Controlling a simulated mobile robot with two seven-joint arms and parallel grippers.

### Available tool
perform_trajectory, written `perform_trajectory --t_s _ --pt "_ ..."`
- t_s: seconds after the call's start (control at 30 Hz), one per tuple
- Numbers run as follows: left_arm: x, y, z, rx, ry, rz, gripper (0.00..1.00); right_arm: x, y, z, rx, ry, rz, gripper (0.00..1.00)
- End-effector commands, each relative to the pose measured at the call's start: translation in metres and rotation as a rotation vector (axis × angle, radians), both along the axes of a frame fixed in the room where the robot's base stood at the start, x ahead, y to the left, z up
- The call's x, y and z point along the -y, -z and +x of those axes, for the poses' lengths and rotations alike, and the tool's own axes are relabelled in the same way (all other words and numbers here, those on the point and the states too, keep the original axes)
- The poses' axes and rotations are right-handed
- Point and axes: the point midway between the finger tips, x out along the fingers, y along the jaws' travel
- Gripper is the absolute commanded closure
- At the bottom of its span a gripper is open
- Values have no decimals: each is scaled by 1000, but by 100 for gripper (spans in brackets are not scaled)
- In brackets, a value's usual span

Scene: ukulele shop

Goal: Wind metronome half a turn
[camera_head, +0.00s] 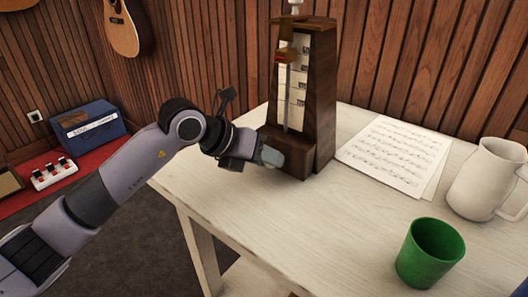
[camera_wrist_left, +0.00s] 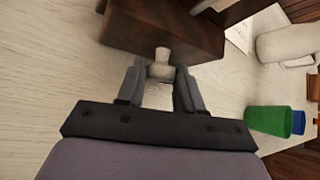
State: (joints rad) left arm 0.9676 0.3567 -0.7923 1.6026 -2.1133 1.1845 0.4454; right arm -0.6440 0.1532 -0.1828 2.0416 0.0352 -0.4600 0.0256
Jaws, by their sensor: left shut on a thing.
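The wooden metronome (camera_head: 320,95) stands upright on the white table, with a pale scale and a pendulum rod on its front. In the left wrist view its dark wooden base (camera_wrist_left: 165,25) is at the top. A pale winding key (camera_wrist_left: 162,56) sticks out of the base there. My left gripper (camera_head: 270,156) is at the lower left side of the metronome. In the left wrist view its two fingers (camera_wrist_left: 161,75) are on either side of the key and shut on it. The key is hidden behind the gripper in the head view. My right gripper is not in view.
The white table (camera_head: 345,215) has free room in front of the metronome. Sheet music (camera_head: 395,155) lies to its right, with a white pitcher (camera_head: 487,178) and a green cup (camera_head: 430,252) farther right.

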Motion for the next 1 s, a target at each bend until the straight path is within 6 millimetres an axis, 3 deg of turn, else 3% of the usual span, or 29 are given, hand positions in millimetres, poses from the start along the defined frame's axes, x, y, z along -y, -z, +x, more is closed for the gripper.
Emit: perform_trajectory --t_s 0.67,0.7,0.73,1.0 --pt "1 0 0 39 0 58 95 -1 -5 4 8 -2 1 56" --pt "1 0 0 39 0 58 51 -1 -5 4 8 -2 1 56" --pt "1 0 0 38 -1 57 41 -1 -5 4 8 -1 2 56" --pt "1 0 0 38 -1 57 40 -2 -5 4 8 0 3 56"
